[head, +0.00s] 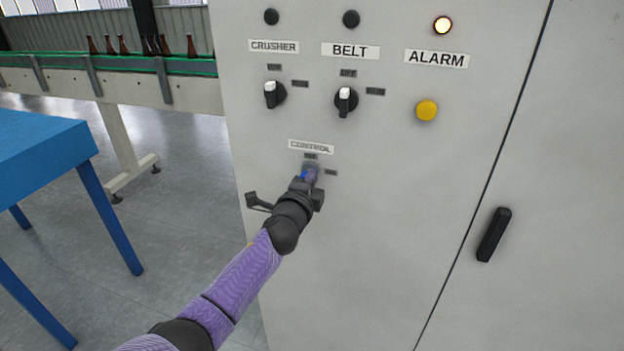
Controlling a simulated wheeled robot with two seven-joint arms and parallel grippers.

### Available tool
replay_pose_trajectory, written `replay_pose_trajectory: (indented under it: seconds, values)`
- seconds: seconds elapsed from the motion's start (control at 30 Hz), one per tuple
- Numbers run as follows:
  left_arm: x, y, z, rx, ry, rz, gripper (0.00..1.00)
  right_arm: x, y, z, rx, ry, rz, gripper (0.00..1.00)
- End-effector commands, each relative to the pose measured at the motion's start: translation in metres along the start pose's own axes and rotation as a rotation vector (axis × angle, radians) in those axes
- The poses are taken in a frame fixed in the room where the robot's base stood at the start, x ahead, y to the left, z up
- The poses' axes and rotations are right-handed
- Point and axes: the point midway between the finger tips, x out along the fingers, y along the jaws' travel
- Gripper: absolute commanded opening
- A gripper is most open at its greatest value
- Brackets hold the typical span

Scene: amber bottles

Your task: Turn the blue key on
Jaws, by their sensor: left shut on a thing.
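The blue key (304,176) is at the switch under the CONTROL label (311,147) on the grey cabinet's front. Only a small patch of blue shows; my gripper hides the rest, so I cannot tell which way the key is turned. My left gripper (308,178) is shut on the blue key, its arm coming up from the bottom left. My right gripper is not in view.
Above are the CRUSHER knob (274,94), the BELT knob (346,101) and a yellow button (427,110). The ALARM lamp (443,25) is lit. A black handle (494,234) is at right. A blue table (40,150) and a bottle conveyor (120,80) stand left.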

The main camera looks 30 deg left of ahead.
Motion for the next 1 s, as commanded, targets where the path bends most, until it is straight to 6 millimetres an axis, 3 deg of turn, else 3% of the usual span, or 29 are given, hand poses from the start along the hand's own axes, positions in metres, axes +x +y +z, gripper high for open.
replay_pose_trajectory:
  seconds: [0.37, 0.4, 0.53, 0.83, 1.0]
  values:
    - [-0.001, 0.003, 0.002, 0.005, -0.007, 0.008, 0.00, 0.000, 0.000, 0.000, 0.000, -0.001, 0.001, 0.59]
    - [-0.001, 0.003, 0.002, 0.005, -0.007, 0.008, 0.17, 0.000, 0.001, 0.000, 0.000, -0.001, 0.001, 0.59]
    - [0.000, 0.002, 0.002, 0.004, -0.005, 0.005, 0.44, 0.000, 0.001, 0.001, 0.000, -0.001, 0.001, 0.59]
    - [-0.002, 0.001, 0.001, 0.003, -0.002, 0.002, 0.44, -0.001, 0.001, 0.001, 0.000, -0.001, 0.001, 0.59]
    - [-0.026, -0.002, 0.001, 0.004, -0.001, 0.003, 0.44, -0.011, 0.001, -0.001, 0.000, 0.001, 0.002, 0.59]
